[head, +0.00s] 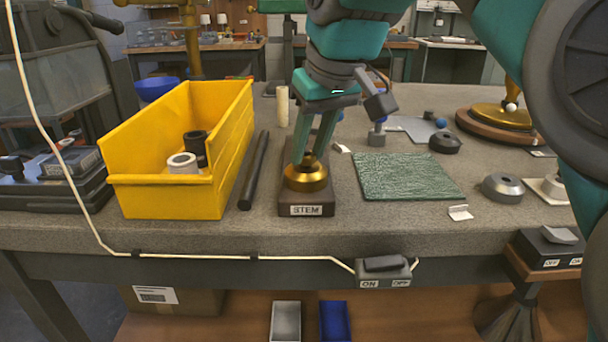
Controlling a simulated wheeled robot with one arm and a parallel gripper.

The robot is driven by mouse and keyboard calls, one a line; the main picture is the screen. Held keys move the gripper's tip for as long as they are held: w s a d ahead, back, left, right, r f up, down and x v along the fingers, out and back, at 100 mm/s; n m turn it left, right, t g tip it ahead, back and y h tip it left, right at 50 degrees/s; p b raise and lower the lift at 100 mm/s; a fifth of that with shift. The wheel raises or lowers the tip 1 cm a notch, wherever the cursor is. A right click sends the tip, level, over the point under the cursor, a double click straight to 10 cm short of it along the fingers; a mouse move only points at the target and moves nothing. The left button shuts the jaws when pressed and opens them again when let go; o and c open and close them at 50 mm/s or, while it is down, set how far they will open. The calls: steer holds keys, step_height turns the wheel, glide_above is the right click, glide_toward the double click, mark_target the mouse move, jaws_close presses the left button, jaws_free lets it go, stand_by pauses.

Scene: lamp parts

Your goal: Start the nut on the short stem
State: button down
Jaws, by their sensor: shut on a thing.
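A dark block (312,211) labelled STEM stands near the front edge of the bench. A round brass piece (305,180) sits low on it, wider at the bottom and narrowing toward the top. My gripper (308,157) points down over the block, with its green fingers closing at the top of the brass. It is shut on the nut, which is small and mostly hidden between the fingertips. The short stem is hidden by the fingers and brass, so I cannot tell whether the nut sits level on it or touches its thread.
A yellow bin (140,195) with a grey ring and a black ring stands left. A black rod (255,170) lies between bin and block. A green mat (407,176) lies right.

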steer(key=shift+f, duration=0.2)
steer(key=m+h, duration=0.1)
steer(key=m, duration=0.3)
steer(key=shift+a+h+p, duration=0.1)
steer(key=shift+h+p, duration=0.2)
steer(key=shift+h, duration=0.1)
steer(key=shift+s+a+f+m+h, duration=0.1)
steer(key=shift+m+h, duration=0.15)
steer(key=shift+m, duration=0.5)
steer(key=shift+a+f+m+h, duration=0.1)
steer(key=shift+m+h, duration=0.15)
steer(key=shift+m, duration=0.5)
steer(key=shift+r+p, duration=0.1)
steer(key=shift+p, duration=0.2)
steer(key=m+h+p, duration=0.1)
steer(key=m, duration=0.3)
steer(key=shift+a, duration=0.15)
steer(key=c, duration=1)
jaws_free()
steer(key=shift+a+m+h, duration=0.1)
steer(key=shift+m+h, duration=0.2)
steer(key=o, duration=0.5)
steer(key=shift+r, duration=0.1)
